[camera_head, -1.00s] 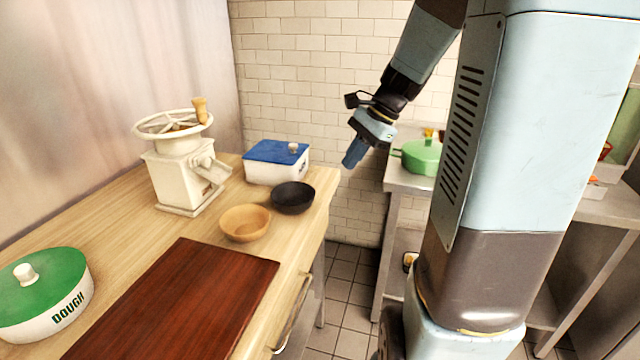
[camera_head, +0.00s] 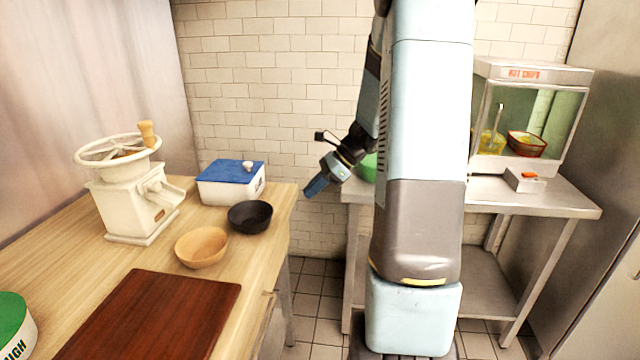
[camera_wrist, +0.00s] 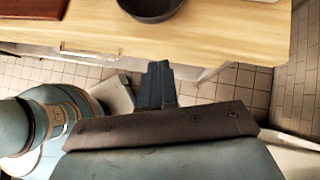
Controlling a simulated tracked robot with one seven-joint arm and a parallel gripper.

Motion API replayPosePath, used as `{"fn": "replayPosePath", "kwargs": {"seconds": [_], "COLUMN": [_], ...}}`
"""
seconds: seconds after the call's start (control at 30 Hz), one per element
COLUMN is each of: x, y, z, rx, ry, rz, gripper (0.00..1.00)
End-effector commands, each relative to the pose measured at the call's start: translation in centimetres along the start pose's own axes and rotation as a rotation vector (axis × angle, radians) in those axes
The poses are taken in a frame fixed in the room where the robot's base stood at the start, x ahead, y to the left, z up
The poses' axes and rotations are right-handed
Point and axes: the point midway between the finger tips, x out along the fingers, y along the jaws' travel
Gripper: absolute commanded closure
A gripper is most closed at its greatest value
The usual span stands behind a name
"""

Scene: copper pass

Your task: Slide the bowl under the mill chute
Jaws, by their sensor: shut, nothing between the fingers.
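A cream mill (camera_head: 133,190) with a hand wheel stands at the back left of the wooden counter. Its chute (camera_head: 166,192) points right and down toward the counter. A light wooden bowl (camera_head: 202,247) sits on the counter to the right of and nearer than the mill. A black bowl (camera_head: 250,216) sits just behind and right of it. The black bowl also shows in part at the top of the wrist view (camera_wrist: 152,8). My gripper (camera_head: 312,190) is shut and empty, off the right end of the counter. In the wrist view my gripper (camera_wrist: 156,70) points toward the counter's edge.
A white box with a blue lid (camera_head: 231,183) stands behind the bowls. A dark red board (camera_head: 150,318) covers the counter's front, with a green-lidded dough tub (camera_head: 14,325) at left. A steel table (camera_head: 545,200) with a chip warmer (camera_head: 530,120) stands to the right.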

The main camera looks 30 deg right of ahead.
Motion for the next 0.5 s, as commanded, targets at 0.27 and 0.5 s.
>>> {"fn": "replayPosePath", "kwargs": {"seconds": [0.27, 0.5], "x": [5.0, 7.6], "y": [0.1, 0.1], "z": [0.0, 1.8], "rx": [-0.001, -0.003], "ry": [-0.001, 0.001], "rz": [0.003, 0.002], "gripper": [1.00, 1.00]}}
